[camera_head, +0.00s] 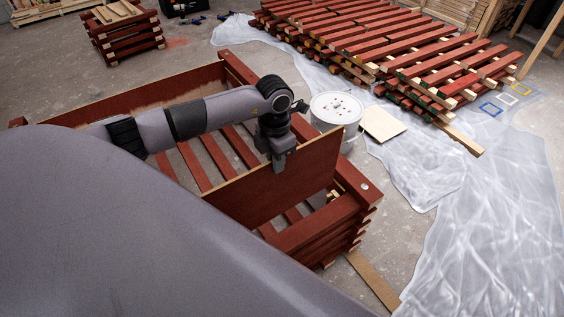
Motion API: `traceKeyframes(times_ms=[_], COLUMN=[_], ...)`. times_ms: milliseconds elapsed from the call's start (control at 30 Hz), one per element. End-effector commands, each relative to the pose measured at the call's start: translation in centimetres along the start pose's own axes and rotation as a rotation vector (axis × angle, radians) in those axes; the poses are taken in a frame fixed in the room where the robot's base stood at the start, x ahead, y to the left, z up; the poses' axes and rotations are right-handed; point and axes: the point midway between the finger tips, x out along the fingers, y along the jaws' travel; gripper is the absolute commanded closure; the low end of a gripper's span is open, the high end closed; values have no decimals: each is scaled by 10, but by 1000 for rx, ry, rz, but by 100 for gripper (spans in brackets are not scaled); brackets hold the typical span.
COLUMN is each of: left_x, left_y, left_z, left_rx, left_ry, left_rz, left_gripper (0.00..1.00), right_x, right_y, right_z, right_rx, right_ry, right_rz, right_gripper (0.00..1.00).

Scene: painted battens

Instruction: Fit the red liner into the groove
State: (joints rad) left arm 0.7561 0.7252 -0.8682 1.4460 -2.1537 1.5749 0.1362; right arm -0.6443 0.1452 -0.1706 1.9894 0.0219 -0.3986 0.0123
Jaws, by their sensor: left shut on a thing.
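The red liner (262,201) is a flat dark-red board with a pale raw top edge. It stands on edge, roughly upright, across the near right part of a red slatted crate (312,228). My left gripper (281,164) comes from above and is shut on the liner's top edge, near the middle. I cannot tell whether the liner's lower edge is in a groove or above it. The groove itself does not show clearly. My right gripper is not in view.
A white bucket (337,108) stands just beyond the crate, with a pale board (382,124) beside it. Stacked red battens (400,50) lie at the back right. Clear plastic sheeting (480,225) covers the floor at right. A small red crate (130,40) stands back left.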

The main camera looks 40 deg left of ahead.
Motion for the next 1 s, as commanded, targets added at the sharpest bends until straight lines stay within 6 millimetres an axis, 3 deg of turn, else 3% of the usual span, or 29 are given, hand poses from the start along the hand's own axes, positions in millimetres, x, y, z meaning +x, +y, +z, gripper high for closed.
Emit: traceKeyframes(times_ms=[200,667,1000], left_x=[0,-2,23], left_y=[-11,-11,-11], left_z=[11,12,12], left_rx=[23,23,23], left_ry=[-2,-3,-2], left_rz=[1,3,1], left_gripper=[100,100,100], right_x=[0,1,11], right_y=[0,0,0], right_z=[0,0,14], right_rx=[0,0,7], right_ry=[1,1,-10], right_rz=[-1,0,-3], right_gripper=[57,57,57])
